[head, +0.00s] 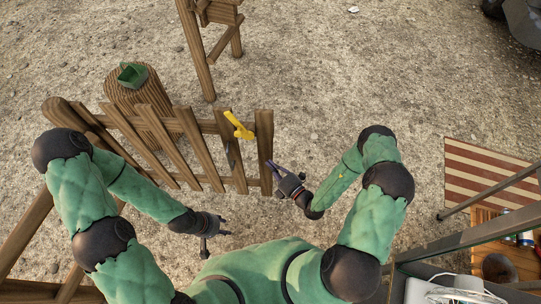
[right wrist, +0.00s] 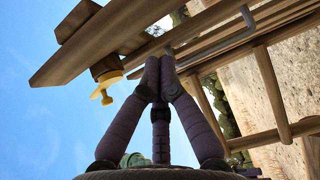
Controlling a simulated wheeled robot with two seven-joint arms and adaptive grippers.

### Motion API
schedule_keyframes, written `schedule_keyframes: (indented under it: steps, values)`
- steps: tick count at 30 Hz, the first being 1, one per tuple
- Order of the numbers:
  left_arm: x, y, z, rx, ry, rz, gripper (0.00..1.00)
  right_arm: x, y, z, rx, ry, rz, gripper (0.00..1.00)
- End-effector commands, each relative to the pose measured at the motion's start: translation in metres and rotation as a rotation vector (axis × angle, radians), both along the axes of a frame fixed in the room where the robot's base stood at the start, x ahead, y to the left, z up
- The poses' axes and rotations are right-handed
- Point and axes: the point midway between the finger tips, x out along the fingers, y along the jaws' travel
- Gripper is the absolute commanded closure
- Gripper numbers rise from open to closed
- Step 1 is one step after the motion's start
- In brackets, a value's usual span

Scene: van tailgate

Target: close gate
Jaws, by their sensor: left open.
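The wooden slatted gate (head: 190,125) stands left of centre in the head view, with a yellow latch handle (head: 240,126) near its right end. In the right wrist view the yellow handle (right wrist: 103,90) hangs beside wooden boards, left of the fingers. My right gripper (head: 274,167) is close to the gate's right end board; I cannot tell whether it touches. Its fingertips (right wrist: 160,62) come together with nothing visible between them. My left gripper (head: 222,232) is open and empty, below the gate in the picture and apart from it.
A log stump (head: 130,95) with a green container (head: 132,75) stands behind the gate. A wooden post frame (head: 197,50) rises at the top. A striped mat (head: 485,175) and a crate with items lie at the right. Gravel ground between is clear.

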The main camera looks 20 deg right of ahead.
Motion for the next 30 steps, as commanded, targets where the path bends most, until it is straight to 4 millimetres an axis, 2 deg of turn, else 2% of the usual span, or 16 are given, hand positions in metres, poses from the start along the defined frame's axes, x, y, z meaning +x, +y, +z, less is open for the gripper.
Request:
schedule_keyframes:
  steps: [2,6,12,30]
  values:
    - [0.000,0.000,-0.004,0.000,0.000,0.000,0.58,0.011,0.007,0.000,-0.001,-0.003,0.004,1.00]
    - [0.000,0.000,-0.010,0.000,0.000,0.000,0.58,0.031,-0.001,-0.001,-0.002,-0.004,0.000,1.00]
    - [0.000,0.000,-0.014,0.000,0.000,0.000,0.58,0.046,-0.007,-0.001,0.000,-0.001,0.000,1.00]
    - [0.000,0.000,-0.016,0.000,0.000,0.000,0.58,0.052,-0.014,0.000,-0.002,-0.002,0.003,1.00]
